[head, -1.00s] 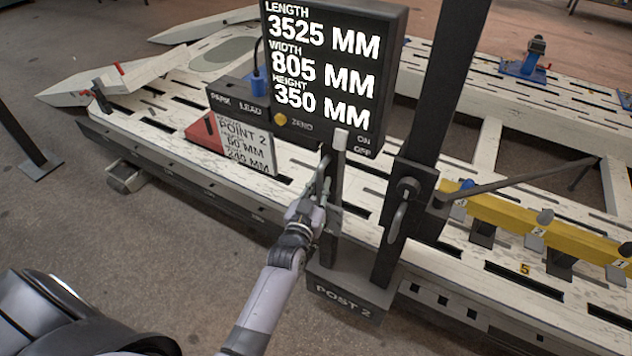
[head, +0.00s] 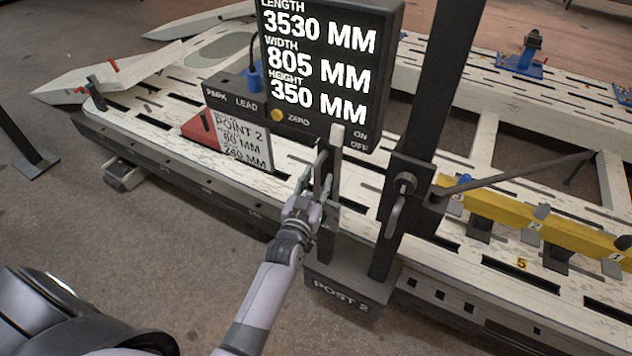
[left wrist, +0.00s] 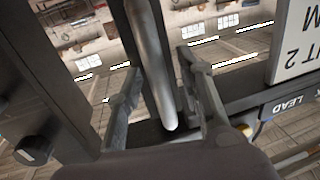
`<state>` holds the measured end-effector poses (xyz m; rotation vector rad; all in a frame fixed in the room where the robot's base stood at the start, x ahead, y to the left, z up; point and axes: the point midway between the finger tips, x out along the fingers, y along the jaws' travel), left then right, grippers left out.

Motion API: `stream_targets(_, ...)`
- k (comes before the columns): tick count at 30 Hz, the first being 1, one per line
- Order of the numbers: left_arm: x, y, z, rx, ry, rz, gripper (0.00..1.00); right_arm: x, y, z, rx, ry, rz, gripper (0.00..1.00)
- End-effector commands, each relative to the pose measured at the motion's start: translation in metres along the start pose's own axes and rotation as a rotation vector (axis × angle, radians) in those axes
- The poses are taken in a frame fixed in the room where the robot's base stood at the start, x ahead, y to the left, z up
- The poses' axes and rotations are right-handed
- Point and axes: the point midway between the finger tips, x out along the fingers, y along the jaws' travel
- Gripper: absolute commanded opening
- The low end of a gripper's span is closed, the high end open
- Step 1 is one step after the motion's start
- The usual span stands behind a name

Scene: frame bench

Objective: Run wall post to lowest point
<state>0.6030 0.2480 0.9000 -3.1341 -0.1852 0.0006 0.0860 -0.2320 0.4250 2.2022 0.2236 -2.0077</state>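The dark post marked POST 2 (head: 432,90) stands on a base block (head: 345,293) at the near edge of the white frame bench. A short upright (head: 328,240) beside it carries a grey bar handle, clear in the left wrist view (left wrist: 152,60). My left gripper (head: 318,183) is at this handle; in the left wrist view its fingers (left wrist: 158,62) stand on both sides of the bar with gaps showing. A carriage with a knob (head: 404,184) and grey lever (head: 394,217) sits low on the tall post. My right gripper is not in view.
A screen (head: 320,60) reads length 3530, width 805, height 350 mm. A POINT 2 card (head: 240,143) leans by a red block (head: 203,128). A yellow rail (head: 500,212) with numbered tags and a thin dark arm (head: 520,172) lie right of the post.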

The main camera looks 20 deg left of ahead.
Motion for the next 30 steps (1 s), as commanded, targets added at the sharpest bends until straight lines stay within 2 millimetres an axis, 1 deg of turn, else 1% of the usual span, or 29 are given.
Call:
stream_targets(2, -0.002, 0.000, 0.000, 0.000, 0.000, 0.000, 0.35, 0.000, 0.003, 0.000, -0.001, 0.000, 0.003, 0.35)
stream_targets(5, -0.011, 0.000, 0.001, 0.000, -0.001, 0.000, 0.35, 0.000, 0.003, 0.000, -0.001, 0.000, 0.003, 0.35)
stream_targets(8, -0.027, 0.000, 0.001, 0.000, -0.002, 0.000, 0.35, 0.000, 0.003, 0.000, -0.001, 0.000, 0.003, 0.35)
stream_targets(15, -0.077, 0.000, 0.001, 0.001, -0.003, 0.000, 0.35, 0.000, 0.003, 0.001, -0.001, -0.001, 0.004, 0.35)
stream_targets(18, -0.095, 0.000, 0.001, 0.000, -0.003, 0.000, 0.35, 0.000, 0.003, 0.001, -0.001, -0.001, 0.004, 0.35)
stream_targets(21, -0.108, 0.000, 0.001, 0.000, -0.002, 0.000, 0.35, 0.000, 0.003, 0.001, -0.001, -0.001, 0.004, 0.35)
stream_targets(25, -0.118, 0.000, 0.000, 0.000, -0.001, 0.000, 0.35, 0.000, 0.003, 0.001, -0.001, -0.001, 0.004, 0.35)
stream_targets(30, -0.120, 0.000, 0.000, 0.000, 0.000, 0.000, 0.35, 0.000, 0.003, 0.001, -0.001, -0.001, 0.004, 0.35)
